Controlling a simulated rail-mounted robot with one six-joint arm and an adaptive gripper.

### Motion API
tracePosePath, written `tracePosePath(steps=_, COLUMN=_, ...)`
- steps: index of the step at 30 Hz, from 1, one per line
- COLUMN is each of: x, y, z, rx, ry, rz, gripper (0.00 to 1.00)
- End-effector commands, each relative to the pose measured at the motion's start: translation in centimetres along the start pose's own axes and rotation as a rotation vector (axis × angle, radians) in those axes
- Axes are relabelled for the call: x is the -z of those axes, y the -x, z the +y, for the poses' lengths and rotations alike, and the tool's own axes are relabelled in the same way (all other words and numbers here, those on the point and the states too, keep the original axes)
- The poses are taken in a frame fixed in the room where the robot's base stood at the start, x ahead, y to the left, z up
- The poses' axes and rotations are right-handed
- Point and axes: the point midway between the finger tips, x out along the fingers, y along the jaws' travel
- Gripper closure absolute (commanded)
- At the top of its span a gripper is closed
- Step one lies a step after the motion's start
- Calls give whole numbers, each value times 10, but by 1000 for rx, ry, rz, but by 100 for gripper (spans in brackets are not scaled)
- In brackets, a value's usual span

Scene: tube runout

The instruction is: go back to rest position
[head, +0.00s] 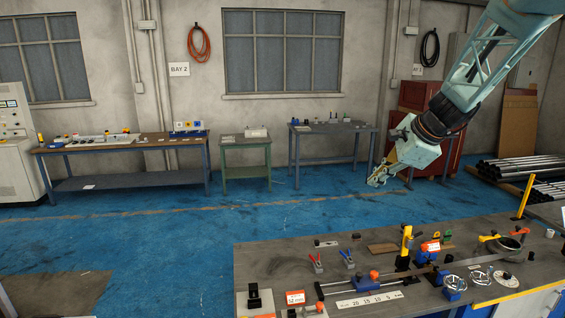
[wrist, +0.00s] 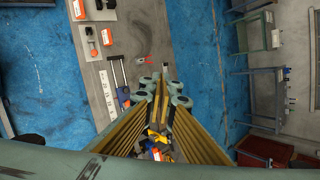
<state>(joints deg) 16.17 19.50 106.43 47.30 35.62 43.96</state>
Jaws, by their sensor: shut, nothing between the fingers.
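My gripper (head: 376,182) hangs in the air at the right of the head view, beyond and above the back edge of the near workbench (head: 260,260). Its fingers are together with nothing between them. In the wrist view the closed gripper (wrist: 160,84) points down over the grey bench top, and its fingers hide part of the tools there. A yellow clamp-like tool (wrist: 157,138) shows partly behind the fingers.
The near bench carries a white scale plate (head: 370,299), red and blue handled tools (head: 316,262), a yellow upright post (head: 404,246) and handwheels (head: 454,284). Back tables (head: 125,145) line the wall. A red cabinet (head: 425,135) stands behind my gripper. Blue floor (head: 170,230) is clear between.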

Motion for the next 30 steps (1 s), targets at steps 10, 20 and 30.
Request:
tracePosePath(steps=10, x=-43, y=38, z=57, rx=-44, ry=224, rz=2, gripper=100)
tracePosePath(steps=20, x=-74, y=72, z=116, rx=-88, ry=433, rz=6, gripper=100)
tracePosePath(steps=30, x=-97, y=104, z=182, rx=-134, ry=645, rz=12, gripper=100)
